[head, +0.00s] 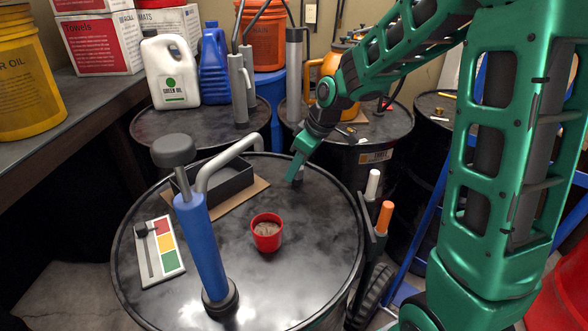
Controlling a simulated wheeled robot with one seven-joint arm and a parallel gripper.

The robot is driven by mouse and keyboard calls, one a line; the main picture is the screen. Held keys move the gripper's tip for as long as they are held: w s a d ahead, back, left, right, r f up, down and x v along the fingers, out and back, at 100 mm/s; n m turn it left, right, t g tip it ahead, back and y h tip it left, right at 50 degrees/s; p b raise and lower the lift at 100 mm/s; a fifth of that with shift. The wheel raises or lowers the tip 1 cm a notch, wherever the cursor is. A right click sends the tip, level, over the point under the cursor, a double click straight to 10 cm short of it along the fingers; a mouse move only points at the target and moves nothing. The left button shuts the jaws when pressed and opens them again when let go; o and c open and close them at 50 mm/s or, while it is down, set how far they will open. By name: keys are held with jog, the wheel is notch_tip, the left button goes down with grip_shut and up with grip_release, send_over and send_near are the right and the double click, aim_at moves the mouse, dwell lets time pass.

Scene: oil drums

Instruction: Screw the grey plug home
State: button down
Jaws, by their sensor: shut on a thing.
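The grey plug (299,178) shows as a small grey piece at the tip of my gripper (293,175), low over the far right part of the black drum lid (310,235). My green gripper is shut on it. The fingers hide much of the plug. I cannot tell how deep it sits in the lid or whether it stands straight.
A blue hand pump (204,245) stands on the lid's left front. A red cup (267,232) sits near the middle. A black open tray (219,180) lies behind, and a colour-striped card (160,250) at left. A hand truck (372,250) stands at right.

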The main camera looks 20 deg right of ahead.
jog(key=m+h, duration=0.1)
jog(key=m, duration=0.3)
jog(key=shift+d+m+t+h, duration=0.1)
jog(key=shift+m+t+h, duration=0.3)
jog(key=shift+m, duration=0.4)
jog(key=m+h, duration=0.2)
jog(key=m, duration=0.3)
jog(key=shift+d+m, duration=0.15)
jog(key=shift+m, duration=0.15)
jog(key=shift+f, duration=0.1)
jog(key=m+h, duration=0.1)
jog(key=m, duration=0.1)
jog(key=shift+m, duration=0.3)
jog(key=m+g+h, duration=0.1)
jog(key=m, duration=0.2)
jog(key=shift+d, duration=0.1)
jog(key=shift+s+m+h, duration=0.1)
jog(key=shift+m+h, duration=0.2)
jog(key=shift+m, duration=0.1)
